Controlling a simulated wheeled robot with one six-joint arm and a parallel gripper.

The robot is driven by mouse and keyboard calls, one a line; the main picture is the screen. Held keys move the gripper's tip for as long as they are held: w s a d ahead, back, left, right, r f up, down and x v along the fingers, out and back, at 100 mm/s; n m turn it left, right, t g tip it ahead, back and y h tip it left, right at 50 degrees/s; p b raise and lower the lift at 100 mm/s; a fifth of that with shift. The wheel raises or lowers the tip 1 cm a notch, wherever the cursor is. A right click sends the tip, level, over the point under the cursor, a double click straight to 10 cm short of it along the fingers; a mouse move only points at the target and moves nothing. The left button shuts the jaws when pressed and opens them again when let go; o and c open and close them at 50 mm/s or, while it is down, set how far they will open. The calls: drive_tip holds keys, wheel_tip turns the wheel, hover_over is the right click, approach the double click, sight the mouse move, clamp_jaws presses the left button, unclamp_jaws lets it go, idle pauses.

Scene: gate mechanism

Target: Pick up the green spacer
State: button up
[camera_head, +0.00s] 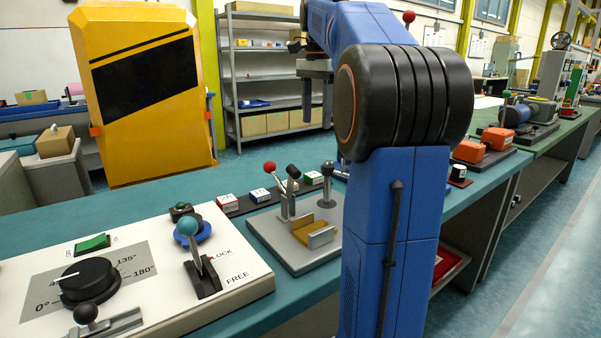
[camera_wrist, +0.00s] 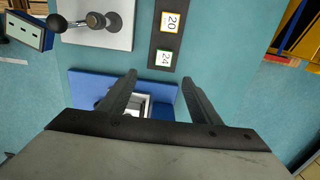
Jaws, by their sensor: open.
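The green spacer (camera_wrist: 165,58), marked 24, sits at the end of a dark rack in the wrist view, just past the gap between my fingertips. In the head view the green spacer (camera_head: 313,178) is at the far right end of the row, beyond the lever fixture. My gripper (camera_head: 317,122) hangs above the bench with its fingers pointing down. In the wrist view my gripper (camera_wrist: 158,79) is open, its two fingers apart, and nothing is held between them.
The yellow spacer (camera_wrist: 171,22), marked 20, stands beside the green one on the dark rack (camera_wrist: 154,40). A blue fixture (camera_wrist: 90,84) lies below my fingers. A lever fixture (camera_head: 273,238) with upright handles stands in front of the rack. A white control panel (camera_head: 240,290) is at left.

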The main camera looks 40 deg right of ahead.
hover_over(313, 174)
drive_tip(key=f, duration=1.1)
drive_tip(key=shift+s+a+f, duration=0.15)
drive_tip(key=shift+s+a, duration=0.05)
drive_tip(key=shift+s, duration=0.1)
drive_tip(key=shift+w+d+f, duration=0.1)
drive_tip(key=shift+f, duration=1.45)
drive_tip(key=shift+w+d+f, duration=0.1)
drive_tip(key=shift+f, duration=1.4)
drive_tip(key=shift+c, duration=0.4)
drive_tip(key=c, duration=1.1)
drive_tip(key=shift+c, duration=0.2)
drive_tip(key=shift+r, duration=0.15)
